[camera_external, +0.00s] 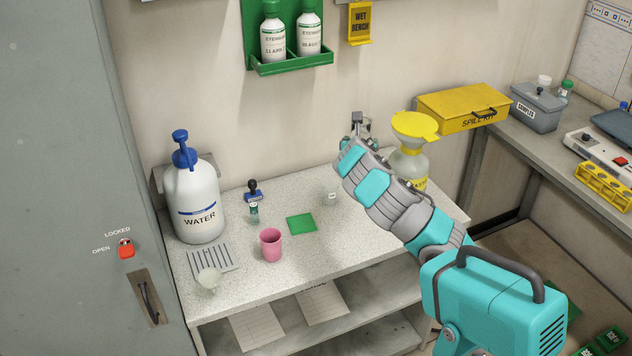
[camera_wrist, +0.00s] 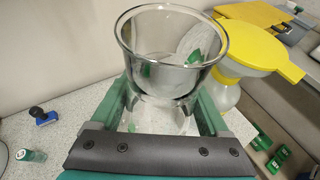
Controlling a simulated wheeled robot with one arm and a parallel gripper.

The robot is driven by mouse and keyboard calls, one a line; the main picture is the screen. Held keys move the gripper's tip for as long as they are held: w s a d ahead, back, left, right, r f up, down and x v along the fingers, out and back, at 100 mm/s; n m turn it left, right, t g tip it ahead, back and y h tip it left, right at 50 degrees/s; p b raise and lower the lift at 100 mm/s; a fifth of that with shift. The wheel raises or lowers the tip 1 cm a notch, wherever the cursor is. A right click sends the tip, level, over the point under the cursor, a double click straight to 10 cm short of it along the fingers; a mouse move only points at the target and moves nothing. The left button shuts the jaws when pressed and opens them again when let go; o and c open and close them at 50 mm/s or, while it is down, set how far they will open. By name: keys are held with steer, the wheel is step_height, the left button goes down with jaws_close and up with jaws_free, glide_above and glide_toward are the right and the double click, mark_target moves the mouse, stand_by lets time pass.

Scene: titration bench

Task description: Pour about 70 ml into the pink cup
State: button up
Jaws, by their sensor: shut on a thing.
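The pink cup (camera_external: 271,247) stands upright and open on the speckled bench, left of my gripper and lower than it; it does not show in the wrist view. My gripper (camera_external: 358,132) is raised above the back right of the bench, partly hidden by my own arm. In the wrist view, its green jaws are shut on a clear glass vessel (camera_wrist: 170,70) with a wide round rim, at the middle of the picture. Whether the vessel holds liquid, and how much, I cannot tell.
A white water jug (camera_external: 199,205) stands at the bench's left. A green square (camera_external: 302,224) lies beside the cup. A small clear cup (camera_external: 208,280) stands near a slotted plate (camera_external: 212,258). A bottle with a yellow funnel (camera_external: 414,126) stands close to my gripper's right.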

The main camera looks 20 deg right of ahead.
steer(key=shift+a+r, duration=0.1)
steer(key=shift+r, duration=0.7)
steer(key=a+n+t+y+p, duration=0.2)
steer(key=a+n+y+p, duration=0.2)
steer(key=a+n+y, duration=1.1)
steer(key=s+a+n+g+y+p, duration=0.1)
steer(key=s+a+g, duration=0.2)
steer(key=a, duration=0.8)
steer(key=s+a+f+n+g+y+p, duration=0.1)
steer(key=s+a+n+g+y+p, duration=0.1)
steer(key=s+a, duration=0.5)
steer(key=a+g, duration=0.1)
steer(key=a, duration=0.4)
steer(key=shift+s, duration=0.15)
steer(key=shift+y, duration=0.3)
step_height(320, 180, down, 16)
steer(key=shift+f, duration=0.1)
